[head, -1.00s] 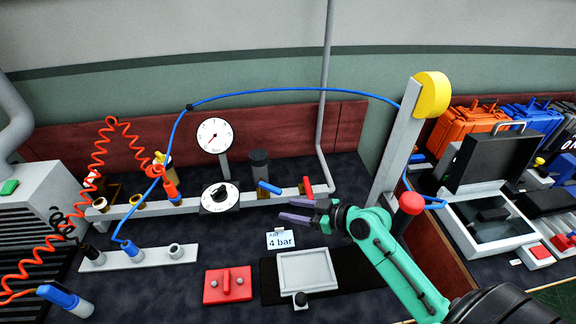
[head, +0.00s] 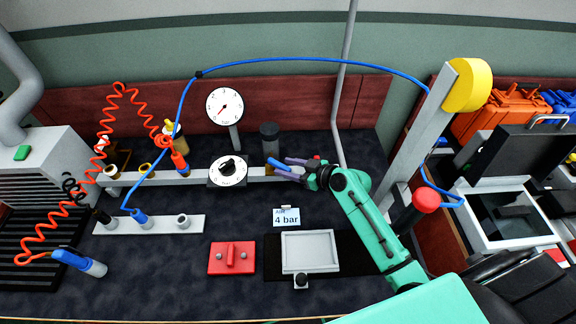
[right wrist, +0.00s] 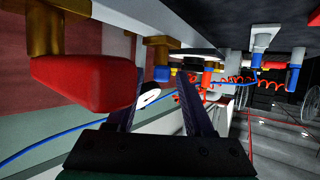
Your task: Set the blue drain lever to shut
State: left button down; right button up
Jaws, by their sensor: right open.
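The blue drain lever (head: 276,163) sits on its brass valve on the grey rail, slanting down to the right. My right gripper (head: 286,167) is open with its purple fingers at the lever's free end. In the right wrist view the blue lever (right wrist: 162,74) shows small, between and beyond the two open fingers (right wrist: 157,85). Whether a finger touches it I cannot tell. The red lever (right wrist: 85,82) is large and close beside the left finger in that view; in the head view it is mostly hidden behind my gripper. My left gripper is not in view.
A black-and-white dial (head: 228,171) and a dark-topped cylinder (head: 269,138) stand near the lever. A "4 bar" card (head: 286,217) and a grey tray (head: 309,252) lie in front. A grey post (head: 420,130) with a yellow top rises at right.

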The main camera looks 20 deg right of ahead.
jog(key=shift+s, duration=0.1)
grip_shut()
dwell(1.2)
